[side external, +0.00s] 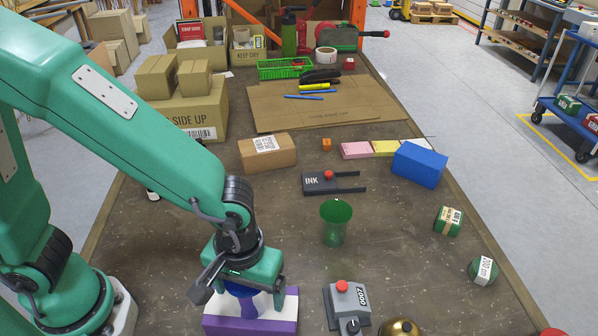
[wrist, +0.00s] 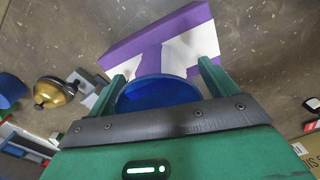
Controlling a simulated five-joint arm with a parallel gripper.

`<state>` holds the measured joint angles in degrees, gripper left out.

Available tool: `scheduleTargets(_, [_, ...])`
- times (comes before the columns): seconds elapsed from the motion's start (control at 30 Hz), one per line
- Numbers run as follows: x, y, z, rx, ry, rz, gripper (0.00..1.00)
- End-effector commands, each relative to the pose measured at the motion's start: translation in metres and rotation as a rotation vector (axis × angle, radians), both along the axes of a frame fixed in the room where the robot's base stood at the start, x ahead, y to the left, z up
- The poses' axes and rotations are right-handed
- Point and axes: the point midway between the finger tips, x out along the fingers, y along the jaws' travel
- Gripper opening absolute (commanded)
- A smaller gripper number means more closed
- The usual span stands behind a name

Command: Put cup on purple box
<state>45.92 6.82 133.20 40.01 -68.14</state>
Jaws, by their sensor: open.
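A blue cup (wrist: 160,94) shows by its round rim between the two fingers of my gripper (wrist: 163,80) in the wrist view. The purple box (wrist: 130,49), purple with white panels, lies just beyond the cup there. In the side view the purple box (side external: 262,326) is at the bottom, under my gripper (side external: 242,284). Part of the blue cup (side external: 236,289) shows below the gripper body, at the box. My gripper is open with its fingers either side of the cup. The cup's base is hidden, so its contact with the box is unclear.
A grey device (side external: 347,306) with a red knob and a brass object (side external: 399,328) are close to the box's right. An ink pad (side external: 320,184) and brown carton (side external: 267,152) lie behind.

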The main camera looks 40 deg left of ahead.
Motion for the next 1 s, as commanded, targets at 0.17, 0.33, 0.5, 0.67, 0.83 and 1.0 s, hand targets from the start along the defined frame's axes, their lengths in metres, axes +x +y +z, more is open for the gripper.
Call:
scheduleTargets(0.17, [0.0, 0.0, 0.005, -0.001, -0.002, 0.0, 0.85])
scheduleTargets(0.33, [0.001, -0.001, 0.017, -0.003, -0.003, 0.0, 0.85])
scheduleTargets(0.5, [0.001, -0.001, 0.039, -0.005, -0.004, 0.0, 0.85])
scheduleTargets(0.67, [0.001, -0.001, 0.066, -0.005, -0.004, 0.0, 0.85])
scheduleTargets(0.83, [0.001, -0.001, 0.093, -0.004, -0.004, 0.0, 0.85])
scheduleTargets(1.0, [0.001, 0.0, 0.113, -0.002, -0.002, 0.0, 0.85])
